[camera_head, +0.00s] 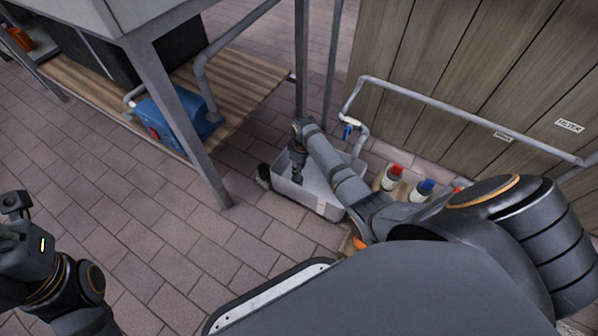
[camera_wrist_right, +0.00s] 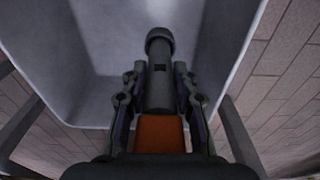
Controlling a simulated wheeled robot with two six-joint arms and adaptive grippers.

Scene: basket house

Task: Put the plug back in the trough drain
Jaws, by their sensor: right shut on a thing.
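The trough (camera_head: 300,198) is a pale grey basin on the paving beside the wooden wall; its inside fills much of the right wrist view (camera_wrist_right: 85,65). My right gripper (camera_head: 296,174) reaches down into the trough from above. In the right wrist view it is shut on a dark cylindrical piece with a rounded end (camera_wrist_right: 160,48), which I take to be the plug. The drain does not show, so I cannot tell how the plug sits relative to it. My left gripper (camera_head: 16,204) is at the left edge, far from the trough; its jaws are unclear.
A pipe with a blue-handled tap (camera_head: 348,130) runs along the wall above the trough. Red- and blue-capped bottles (camera_head: 391,177) stand right of it. A metal table leg (camera_head: 185,130) and a blue pump (camera_head: 165,115) are left. Paving at lower left is clear.

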